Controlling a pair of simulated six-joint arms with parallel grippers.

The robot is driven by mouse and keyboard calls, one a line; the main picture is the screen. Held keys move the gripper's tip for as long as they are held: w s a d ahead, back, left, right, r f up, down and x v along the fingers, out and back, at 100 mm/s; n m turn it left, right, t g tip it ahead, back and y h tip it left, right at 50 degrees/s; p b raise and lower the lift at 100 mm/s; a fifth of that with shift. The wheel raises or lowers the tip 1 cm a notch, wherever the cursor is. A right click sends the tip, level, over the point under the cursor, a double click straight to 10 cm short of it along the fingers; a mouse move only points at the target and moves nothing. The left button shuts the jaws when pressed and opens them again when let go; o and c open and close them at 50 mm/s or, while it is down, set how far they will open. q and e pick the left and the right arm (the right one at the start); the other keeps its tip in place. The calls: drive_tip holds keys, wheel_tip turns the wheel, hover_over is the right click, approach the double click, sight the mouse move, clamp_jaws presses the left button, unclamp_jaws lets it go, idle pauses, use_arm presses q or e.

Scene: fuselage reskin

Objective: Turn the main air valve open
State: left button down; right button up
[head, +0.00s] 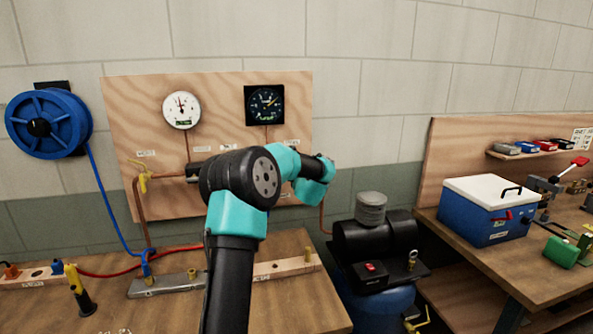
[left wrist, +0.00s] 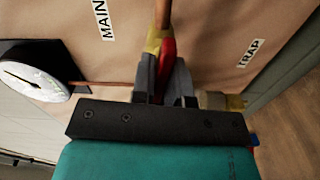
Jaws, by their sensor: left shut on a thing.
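In the left wrist view the main air valve shows as a brass body (left wrist: 153,42) on a copper pipe, with a red handle (left wrist: 166,62), beside a label reading MAIN (left wrist: 103,20). My left gripper (left wrist: 164,78) is shut on the red handle, one dark finger on each side. The handle's lower end is hidden between the fingers. In the head view my arm hides the valve and the gripper's fingertips. My right gripper is in neither view.
A plywood board (head: 130,100) carries a white gauge (head: 182,109), a black gauge (head: 265,105) and a yellow valve (head: 143,176). A blue hose reel (head: 48,120) hangs at left. A compressor (head: 375,240) and a blue-white cooler (head: 490,210) stand at right.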

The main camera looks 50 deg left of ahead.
use_arm(q)
drive_tip(key=shift+n, duration=0.6)
drive_tip(key=c, duration=1.2)
unclamp_jaws()
drive_tip(key=shift+d, duration=0.15)
drive_tip(key=v, duration=1.7)
drive_tip(key=shift+s, duration=0.15)
drive_tip(key=shift+f, duration=0.2)
